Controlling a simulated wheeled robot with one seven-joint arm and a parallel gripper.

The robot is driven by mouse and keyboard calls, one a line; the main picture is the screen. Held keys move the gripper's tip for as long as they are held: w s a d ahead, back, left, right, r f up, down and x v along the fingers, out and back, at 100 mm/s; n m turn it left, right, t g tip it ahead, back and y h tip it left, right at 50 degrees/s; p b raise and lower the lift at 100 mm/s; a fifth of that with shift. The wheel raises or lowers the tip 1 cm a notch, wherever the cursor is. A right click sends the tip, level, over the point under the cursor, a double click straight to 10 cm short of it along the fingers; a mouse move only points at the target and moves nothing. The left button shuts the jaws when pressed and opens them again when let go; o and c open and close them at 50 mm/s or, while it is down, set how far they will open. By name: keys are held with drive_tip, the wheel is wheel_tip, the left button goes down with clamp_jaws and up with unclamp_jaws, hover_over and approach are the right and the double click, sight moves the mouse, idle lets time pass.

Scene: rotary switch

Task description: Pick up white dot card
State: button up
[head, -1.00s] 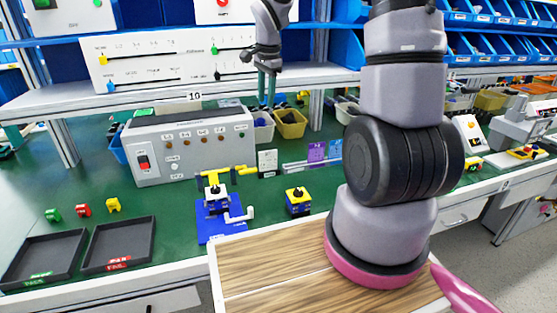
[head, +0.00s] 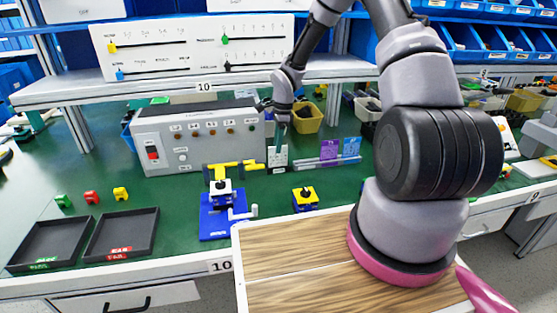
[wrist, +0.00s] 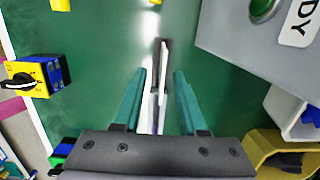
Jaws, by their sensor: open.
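The white dot card (head: 278,158) stands upright on the green bench, to the right of the grey control box. In the wrist view the card (wrist: 163,85) shows as a thin white edge in line with the gap between my fingers. My gripper (head: 279,147) points down over the card in the head view and partly covers it. In the wrist view my gripper (wrist: 158,82) is open, with one teal finger on each side of the card. I cannot tell whether either finger touches it.
The grey control box (head: 195,139) is close by on the left. Purple (head: 330,150) and blue (head: 351,147) cards stand to the right. The blue-and-yellow rotary switch (head: 305,199) is nearer the front. A yellow bin (head: 307,118) is behind.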

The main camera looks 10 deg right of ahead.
sight(277, 155)
drive_tip(key=f, duration=0.5)
drive_tip(key=shift+w+a+f, duration=0.1)
drive_tip(key=shift+w+f, duration=0.05)
drive_tip(key=shift+w, duration=0.05)
clamp_jaws()
